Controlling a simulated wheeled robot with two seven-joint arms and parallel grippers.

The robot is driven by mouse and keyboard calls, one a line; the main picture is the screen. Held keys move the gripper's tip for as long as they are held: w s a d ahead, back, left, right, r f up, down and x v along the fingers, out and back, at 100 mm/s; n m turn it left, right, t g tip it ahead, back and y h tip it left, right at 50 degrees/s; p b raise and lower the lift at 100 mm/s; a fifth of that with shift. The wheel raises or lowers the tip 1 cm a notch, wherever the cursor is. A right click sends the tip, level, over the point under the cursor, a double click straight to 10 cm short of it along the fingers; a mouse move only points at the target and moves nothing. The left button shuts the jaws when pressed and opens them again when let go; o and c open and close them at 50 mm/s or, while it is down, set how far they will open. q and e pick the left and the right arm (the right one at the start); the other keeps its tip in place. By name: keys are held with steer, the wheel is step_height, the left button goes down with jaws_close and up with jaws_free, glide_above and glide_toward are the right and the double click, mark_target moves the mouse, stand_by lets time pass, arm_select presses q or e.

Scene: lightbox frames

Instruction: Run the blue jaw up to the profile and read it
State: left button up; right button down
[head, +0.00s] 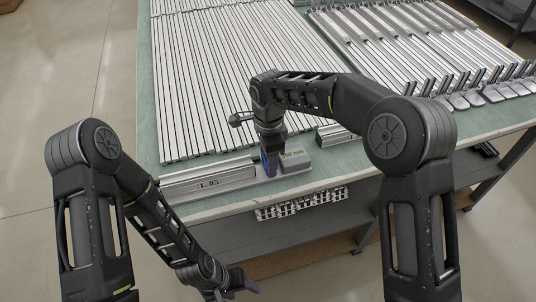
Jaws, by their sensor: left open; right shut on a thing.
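The blue jaw (264,164) is on the measuring rail near the table's front edge. My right gripper (269,160) comes down from above and is shut on the blue jaw. Beside it is a grey block with a green display (293,154); its digits are too small to read surely. A silver profile (205,173) lies along the rail to the left of the jaw. I cannot tell whether the jaw touches the profile's end. My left gripper (235,290) is open and empty, low in front of the table, partly cut off by the lower edge.
Long silver profiles (235,75) cover the green table (147,110) behind the rail. More profiles and upright metal pieces (480,78) stand at the right. A short profile piece (333,134) lies right of the display. A slotted strip (300,203) is on the table's front.

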steer(key=shift+a, duration=0.3)
